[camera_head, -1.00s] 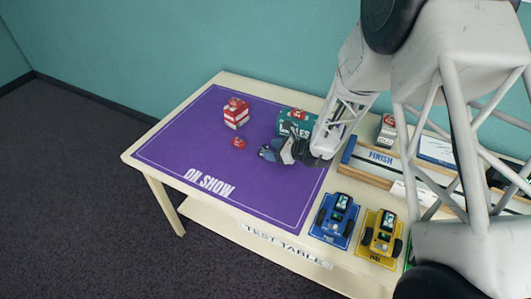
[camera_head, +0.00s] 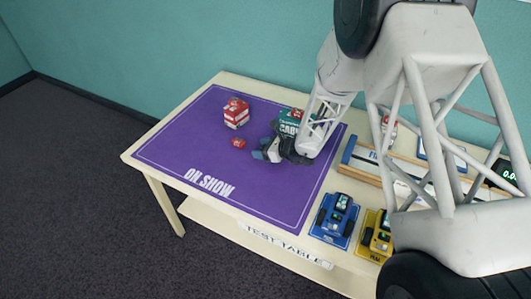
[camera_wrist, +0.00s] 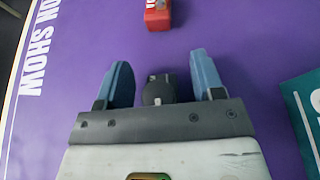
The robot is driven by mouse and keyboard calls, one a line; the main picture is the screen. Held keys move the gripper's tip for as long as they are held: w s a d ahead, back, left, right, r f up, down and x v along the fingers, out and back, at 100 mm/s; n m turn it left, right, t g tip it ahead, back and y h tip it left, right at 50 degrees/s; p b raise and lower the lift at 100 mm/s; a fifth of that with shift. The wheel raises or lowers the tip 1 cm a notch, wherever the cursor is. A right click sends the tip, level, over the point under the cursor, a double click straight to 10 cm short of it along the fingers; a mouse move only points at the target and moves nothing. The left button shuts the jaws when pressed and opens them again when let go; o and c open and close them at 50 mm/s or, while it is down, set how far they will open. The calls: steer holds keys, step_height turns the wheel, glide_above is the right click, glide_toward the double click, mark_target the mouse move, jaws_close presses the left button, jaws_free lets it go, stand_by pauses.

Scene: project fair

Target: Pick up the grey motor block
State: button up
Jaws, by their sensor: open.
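The grey motor block (camera_wrist: 158,91) shows in the wrist view as a dark grey rounded body with a small light shaft. It lies between the two blue fingers of my gripper (camera_wrist: 160,68), nearer their bases than their tips. The fingers stand apart, with a purple gap on each side of the motor, so my gripper is open. In the head view my gripper (camera_head: 264,149) is low over the purple mat (camera_head: 190,150), in front of the teal box. I cannot make out the motor there; my gripper and wrist crowd that spot.
A teal cables box (camera_head: 290,119) stands close behind my gripper. A small red block (camera_head: 238,142) and a red-and-white box (camera_head: 236,113) are to the left. The blue car (camera_head: 336,218), yellow car (camera_head: 376,236) and finish track (camera_head: 362,160) are to the right. The mat's front left is clear.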

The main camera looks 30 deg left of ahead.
steer(key=c, duration=1)
steer(key=shift+r, duration=0.1)
steer(key=shift+r, duration=0.6)
steer(key=shift+s+d+r, duration=0.15)
steer(key=shift+s+r, duration=0.05)
steer(key=shift+r, duration=0.35)
steer(key=shift+s+d+r, duration=0.15)
steer(key=shift+r, duration=0.4)
steer(key=s+d, duration=0.3)
steer(key=s+d+r, duration=0.1)
steer(key=s+d, duration=0.2)
steer(key=s, duration=0.1)
steer(key=s+d, duration=0.4)
steer(key=shift+s+r, duration=0.2)
